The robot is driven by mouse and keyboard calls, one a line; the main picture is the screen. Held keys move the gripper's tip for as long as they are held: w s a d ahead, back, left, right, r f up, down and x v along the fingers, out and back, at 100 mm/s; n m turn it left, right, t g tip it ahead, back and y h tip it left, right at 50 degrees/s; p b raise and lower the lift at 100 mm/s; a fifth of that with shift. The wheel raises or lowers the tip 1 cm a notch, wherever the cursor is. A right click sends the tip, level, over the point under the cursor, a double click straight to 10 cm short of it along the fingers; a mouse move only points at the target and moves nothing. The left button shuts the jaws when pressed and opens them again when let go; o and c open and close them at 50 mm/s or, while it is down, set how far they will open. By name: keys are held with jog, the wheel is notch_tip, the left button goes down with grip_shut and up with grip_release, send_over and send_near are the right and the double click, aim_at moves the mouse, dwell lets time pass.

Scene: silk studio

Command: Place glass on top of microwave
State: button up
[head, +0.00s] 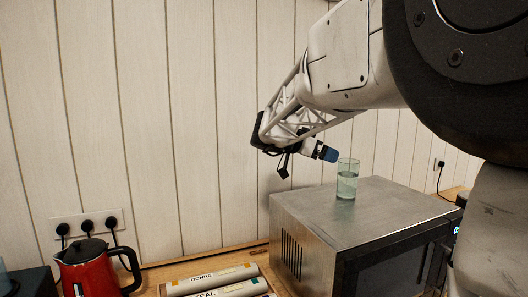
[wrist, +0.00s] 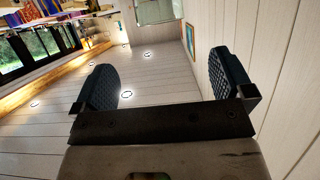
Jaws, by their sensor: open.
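A clear glass (head: 347,181), tinted slightly green, stands upright on the top of the microwave (head: 330,211), towards its back. My gripper (head: 327,153) is just left of the glass at about rim height, with its blue tips pointing right. A small gap seems to separate the tips from the glass, but I cannot tell for sure. In the wrist view my gripper (wrist: 165,82) has its two dark blue fingers wide apart, with nothing between them.
A red kettle (head: 88,268) stands at the lower left, below a wall socket strip (head: 88,224) with black plugs. Labelled rolls (head: 212,280) lie on the wooden counter (head: 148,275) left of the microwave. The white plank wall (head: 200,120) is close behind. The microwave's front top is clear.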

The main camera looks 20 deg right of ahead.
dwell(0.5)
jog(key=w+a+r+n+t+y, duration=0.25)
jog(key=a+n+t, duration=0.45)
jog(key=a+t, duration=0.45)
jog(key=s+a+f+n+t+y, duration=0.1)
jog(key=s+a+f+n+y, duration=0.3)
jog(key=a, duration=0.3)
jog(key=s+a+f+n+t+y, duration=0.1)
jog(key=s+a+f+n+y, duration=0.1)
jog(key=s+a+n+y, duration=0.3)
jog(key=s+a+f+n+g+y, duration=0.1)
jog(key=s+a+f+g+y, duration=0.35)
jog(key=s+a+f, duration=0.5)
jog(key=s+d+f+g+h, duration=0.1)
jog(key=s+f+g, duration=0.2)
jog(key=s, duration=0.5)
jog(key=s+d+f+g+h, duration=0.1)
jog(key=s+d+f+g, duration=0.1)
jog(key=s+f, duration=0.4)
jog(key=s+g, duration=0.1)
jog(key=s, duration=0.2)
jog(key=shift+n+h, duration=0.4)
